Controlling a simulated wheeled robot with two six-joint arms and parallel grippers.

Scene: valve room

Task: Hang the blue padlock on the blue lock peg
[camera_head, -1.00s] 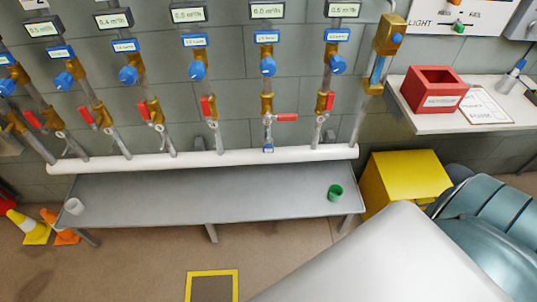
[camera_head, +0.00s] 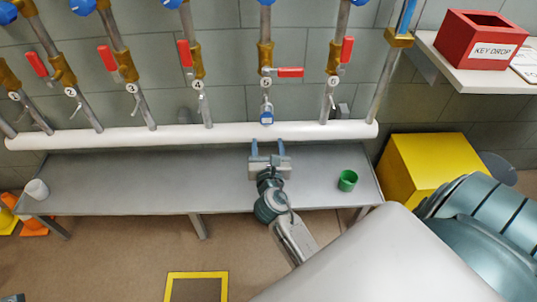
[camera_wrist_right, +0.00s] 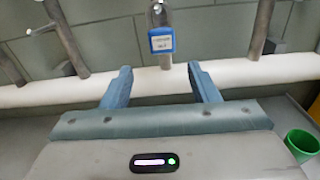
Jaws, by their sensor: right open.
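A small blue block with a white label, which looks like the blue padlock (camera_head: 267,118), hangs low on the pipe of valve 5, just above the white pipe. It also shows in the right wrist view (camera_wrist_right: 162,42), upright under a metal fitting. My right gripper (camera_head: 269,147) is open and empty, just in front of and below the padlock. In the wrist view its two blue fingers (camera_wrist_right: 159,72) stand apart, and the padlock shows beyond them, between their tips. I cannot make out a blue lock peg in these views. My left gripper is not in view.
The white horizontal pipe (camera_head: 170,134) runs behind my gripper, above a grey bench (camera_head: 120,180). A green cup (camera_head: 347,181) and a white cup (camera_head: 36,189) stand on the bench. A red key box (camera_head: 472,40) sits on a right shelf. A yellow box (camera_head: 425,165) is below.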

